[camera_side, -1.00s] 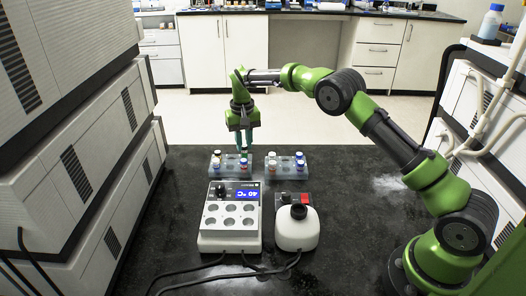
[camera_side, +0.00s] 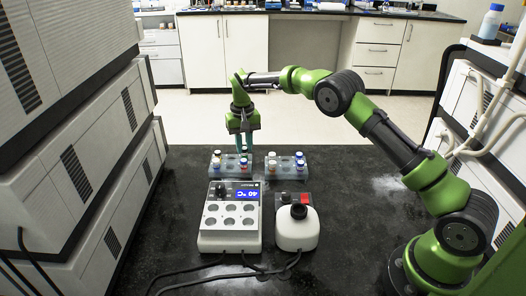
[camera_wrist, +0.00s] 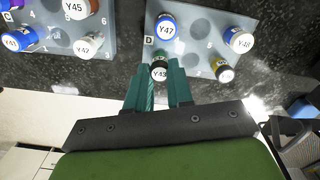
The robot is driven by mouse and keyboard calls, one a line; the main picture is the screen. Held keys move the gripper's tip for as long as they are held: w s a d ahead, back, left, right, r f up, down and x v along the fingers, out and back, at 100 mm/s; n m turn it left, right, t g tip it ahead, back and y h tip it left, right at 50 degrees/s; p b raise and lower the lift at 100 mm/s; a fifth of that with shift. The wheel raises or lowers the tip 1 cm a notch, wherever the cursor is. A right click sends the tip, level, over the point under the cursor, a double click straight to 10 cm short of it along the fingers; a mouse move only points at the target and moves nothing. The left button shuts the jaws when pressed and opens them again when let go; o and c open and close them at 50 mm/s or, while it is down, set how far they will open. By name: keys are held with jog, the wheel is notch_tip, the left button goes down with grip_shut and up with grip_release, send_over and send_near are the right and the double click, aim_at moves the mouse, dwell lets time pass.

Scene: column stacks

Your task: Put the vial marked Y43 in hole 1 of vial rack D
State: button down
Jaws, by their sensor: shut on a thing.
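The vial marked Y43 (camera_wrist: 158,73) has a dark cap with a white label and stands between my fingertips in the wrist view. My gripper (camera_wrist: 160,88) is shut on it. In the side view my gripper (camera_side: 242,149) points down at the right end of the left rack. Rack D (camera_wrist: 199,38) is pale blue-grey, with a D label by its left edge in the wrist view; it appears to be the left rack (camera_side: 229,172) in the side view. Y43 is at the rack edge nearest my gripper. I cannot tell how deep it sits; its lower body is hidden.
Rack D also holds Y47 (camera_wrist: 166,28), Y48 (camera_wrist: 240,40) and an amber vial (camera_wrist: 225,73). A second rack (camera_wrist: 104,35) holds several vials, including Y45 (camera_wrist: 78,8). A heater block (camera_side: 230,228) and white mixer (camera_side: 296,232) stand in front.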

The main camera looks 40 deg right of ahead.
jog(key=shift+f, duration=0.3)
jog(key=shift+f, duration=0.2)
jog(key=c, duration=0.9)
grip_release()
jog(key=shift+o, duration=0.2)
jog(key=shift+o, duration=1.3)
jog(key=shift+r, duration=3.05)
